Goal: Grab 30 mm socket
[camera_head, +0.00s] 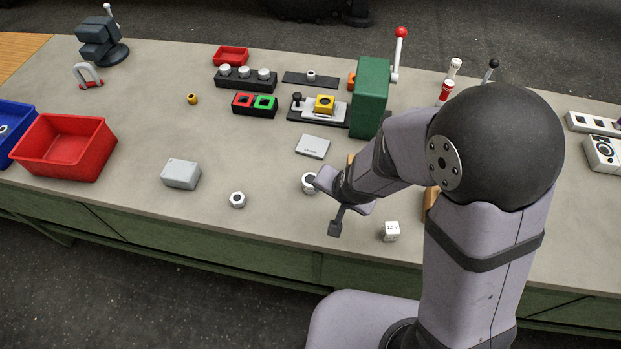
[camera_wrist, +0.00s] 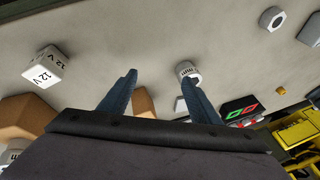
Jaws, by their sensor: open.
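A pale socket (camera_head: 309,183) stands on the bench beside my gripper (camera_head: 323,206), partly hidden by a finger in the head view. In the wrist view this socket (camera_wrist: 188,70) shows lettering ending in "mm", but its number is not legible. A second socket (camera_head: 237,200) stands further left; it also shows at the top right of the wrist view (camera_wrist: 272,18). I cannot tell which is 30 mm. My gripper also shows in the wrist view (camera_wrist: 157,78), open, with nothing between its fingers. The nearer socket is just beyond the right fingertip there.
A white "12 V" cube (camera_head: 391,231) stands right of my gripper. A grey box (camera_head: 181,174) and a red bin (camera_head: 66,147) are at left. A flat grey plate (camera_head: 313,147) and a green press (camera_head: 370,97) stand behind. Orange-brown blocks (camera_wrist: 143,102) lie close to the fingers.

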